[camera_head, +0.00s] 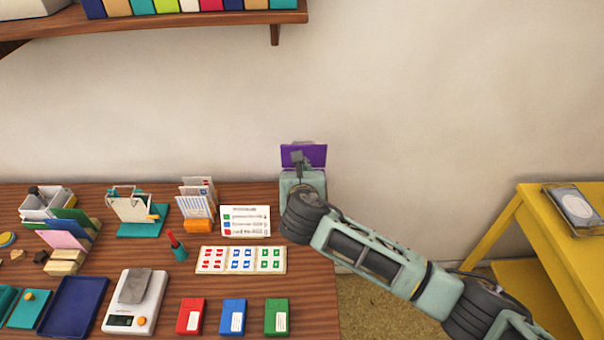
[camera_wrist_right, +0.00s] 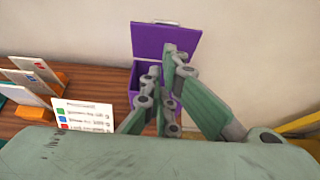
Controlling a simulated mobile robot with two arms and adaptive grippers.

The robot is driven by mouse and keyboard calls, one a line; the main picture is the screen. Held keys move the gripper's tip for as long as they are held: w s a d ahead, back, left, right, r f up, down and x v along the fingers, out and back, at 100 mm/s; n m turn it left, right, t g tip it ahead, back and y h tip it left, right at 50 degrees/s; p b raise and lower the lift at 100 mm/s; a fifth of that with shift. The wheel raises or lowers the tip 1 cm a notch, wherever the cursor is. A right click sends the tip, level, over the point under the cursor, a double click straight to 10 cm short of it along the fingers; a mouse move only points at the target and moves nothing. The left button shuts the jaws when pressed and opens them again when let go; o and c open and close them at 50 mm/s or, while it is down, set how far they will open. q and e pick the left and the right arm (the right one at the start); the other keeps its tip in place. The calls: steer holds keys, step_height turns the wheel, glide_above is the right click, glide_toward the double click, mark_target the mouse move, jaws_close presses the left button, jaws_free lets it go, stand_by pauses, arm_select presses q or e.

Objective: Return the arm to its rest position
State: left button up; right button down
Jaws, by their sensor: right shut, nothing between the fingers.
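My right arm comes in from the right in the head view. Its wrist is over the back right corner of the wooden table, and the fingers are mostly hidden there. In the right wrist view my right gripper (camera_wrist_right: 160,82) is shut and empty, in front of a purple box (camera_wrist_right: 179,42) with its lid raised. The gripper covers much of the box, so its inside and any contact are unclear. The purple lid also shows in the head view (camera_head: 315,152). Red (camera_head: 190,316), blue (camera_head: 232,316) and green (camera_head: 276,316) inkpads lie along the table front. My left gripper is out of view.
A card with stamp marks (camera_head: 240,260) lies on the table (camera_head: 316,290), behind the inkpads. A printed sign (camera_head: 245,221) stands near my right wrist. A scale (camera_head: 133,302) and card holders are left. A yellow stand (camera_head: 532,212) is far right, beside my right arm.

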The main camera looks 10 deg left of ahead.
steer(key=s+d+f+m+g, duration=0.3)
steer(key=s+d+f+m, duration=0.2)
steer(key=s+m, duration=0.35)
steer(key=s+d+f+m+g, duration=0.2)
steer(key=s+d+f+m, duration=0.2)
steer(key=s+d+m, duration=0.45)
steer(key=s+d+f+m+g+h, duration=0.1)
steer(key=s+d+f+m+g, duration=0.1)
steer(key=s+d+m, duration=0.75)
steer(key=s+d+f+m+g+h, duration=0.1)
steer(key=s+d+f+m+g, duration=0.1)
steer(key=s+d+m, duration=0.7)
step_height(320, 180, down, 28)
steer(key=s+g+b, duration=0.1)
steer(key=s+b, duration=0.1)
steer(key=s+d+f+g+b, duration=0.1)
steer(key=s+d+f, duration=0.1)
steer(key=s+f, duration=1.5)
steer(key=shift+d+f, duration=0.2)
steer(key=shift+f, duration=0.1)
